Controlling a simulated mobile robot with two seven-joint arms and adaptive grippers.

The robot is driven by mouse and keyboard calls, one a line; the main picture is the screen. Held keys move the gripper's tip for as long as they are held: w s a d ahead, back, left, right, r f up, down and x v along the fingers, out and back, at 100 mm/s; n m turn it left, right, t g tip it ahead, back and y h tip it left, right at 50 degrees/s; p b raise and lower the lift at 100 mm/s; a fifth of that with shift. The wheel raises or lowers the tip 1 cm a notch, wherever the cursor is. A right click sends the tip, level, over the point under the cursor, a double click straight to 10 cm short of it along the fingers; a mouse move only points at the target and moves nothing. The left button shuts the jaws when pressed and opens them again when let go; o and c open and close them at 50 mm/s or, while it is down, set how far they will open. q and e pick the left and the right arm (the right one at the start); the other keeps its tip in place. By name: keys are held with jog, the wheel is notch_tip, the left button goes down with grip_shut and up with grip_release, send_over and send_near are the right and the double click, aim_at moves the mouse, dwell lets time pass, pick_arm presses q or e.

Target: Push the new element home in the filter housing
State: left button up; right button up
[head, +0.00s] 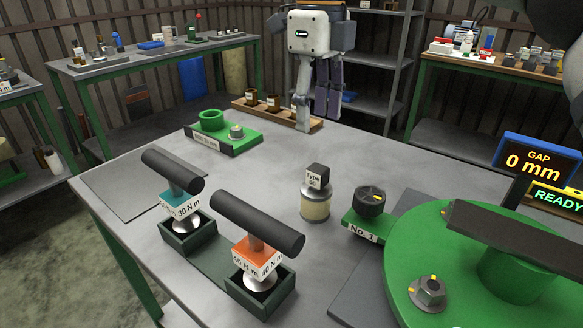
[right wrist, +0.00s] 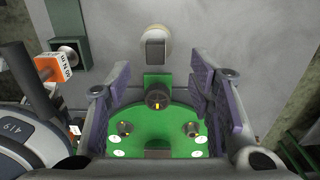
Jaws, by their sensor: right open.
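The element (head: 316,205) is a cream cylinder with a dark block on top, its label reading roughly "Type 60". It stands upright on the table with a grey band at its foot. Whether that band is the filter housing or part of the element I cannot tell, nor how deep it sits. The element also shows at the top of the right wrist view (right wrist: 155,32).
A green block with a black knob (head: 369,199) stands right of the element. Beyond it is a large green disc (head: 405,255) with a dark bar. Two T-handled torque wrenches (head: 182,206) (head: 258,252) stand in holders at the left front. A green socketed block (head: 243,142) sits farther back.

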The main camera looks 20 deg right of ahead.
send_over(318, 168)
notch_tip(318, 168, down, 4)
jog(key=shift+s+f, duration=0.15)
jog(key=shift+f, duration=0.1)
notch_tip(318, 168, down, 7)
jog(key=shift+w, duration=0.2)
grip_shut()
